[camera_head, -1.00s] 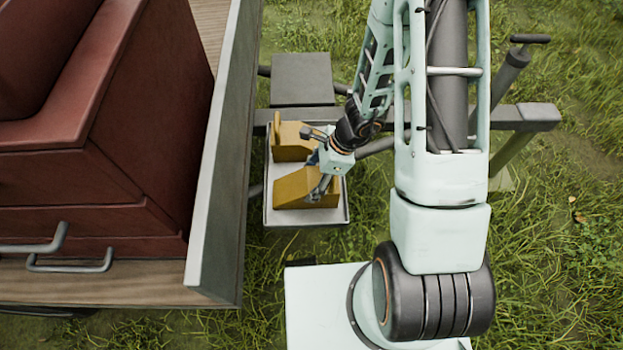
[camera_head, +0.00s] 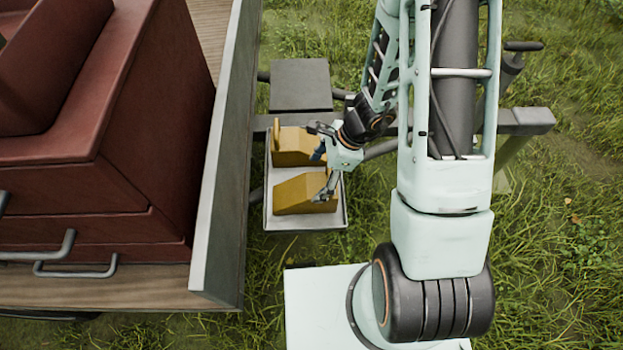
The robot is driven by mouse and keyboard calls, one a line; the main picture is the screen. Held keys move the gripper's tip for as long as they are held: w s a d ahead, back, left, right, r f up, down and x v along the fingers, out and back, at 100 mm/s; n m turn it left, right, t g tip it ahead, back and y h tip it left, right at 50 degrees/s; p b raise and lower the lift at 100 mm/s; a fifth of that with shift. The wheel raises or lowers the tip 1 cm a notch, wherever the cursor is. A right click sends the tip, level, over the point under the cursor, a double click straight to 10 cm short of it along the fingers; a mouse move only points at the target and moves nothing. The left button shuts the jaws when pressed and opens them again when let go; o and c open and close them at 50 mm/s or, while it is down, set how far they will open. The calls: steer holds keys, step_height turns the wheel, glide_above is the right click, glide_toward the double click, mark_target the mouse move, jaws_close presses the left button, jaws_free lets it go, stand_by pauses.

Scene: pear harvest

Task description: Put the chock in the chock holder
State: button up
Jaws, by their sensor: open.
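Two yellow wedge-shaped chocks are in the grey tray-like chock holder (camera_head: 305,224) beside the wagon. The nearer chock (camera_head: 296,197) lies in the front part of the holder, and the farther chock (camera_head: 290,150) in the back part. My gripper (camera_head: 322,160) is open at the holder's right side, its fingers spread apart. One finger is close to the right end of the nearer chock; I cannot tell if it touches. The other finger is by the farther chock. Nothing is held between the fingers.
A dark flat plate (camera_head: 301,84) and a metal beam (camera_head: 525,120) lie behind the holder. Grass (camera_head: 570,230) is free at the right.

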steer(key=p+v, duration=0.2)
steer(key=v, duration=0.5)
steer(key=shift+r, duration=0.1)
